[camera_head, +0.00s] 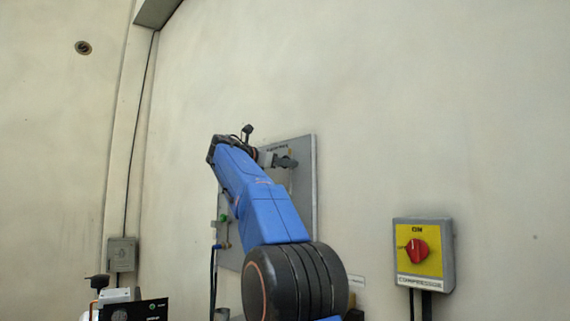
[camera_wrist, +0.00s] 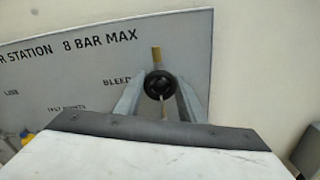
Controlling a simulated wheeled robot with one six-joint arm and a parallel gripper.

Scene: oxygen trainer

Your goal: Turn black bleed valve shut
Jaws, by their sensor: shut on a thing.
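The black bleed valve (camera_wrist: 160,85) is a round dark knob on the grey panel (camera_wrist: 60,75), beside the printed word "BLEED" in the wrist view. A short brass stub (camera_wrist: 156,56) shows just above it. My gripper (camera_wrist: 160,93) is shut on the valve, one grey finger on each side of the knob. In the head view the panel (camera_head: 303,185) hangs on the wall, largely covered by my blue arm. My gripper (camera_head: 283,161) is at the panel's upper part there, and the valve cannot be made out clearly.
A yellow compressor switch box (camera_head: 424,255) with a red knob (camera_head: 413,250) is on the wall at right. A green-topped fitting (camera_head: 223,218) sits on the panel's left. A grey box (camera_head: 122,254) is at far left. The wall above is clear.

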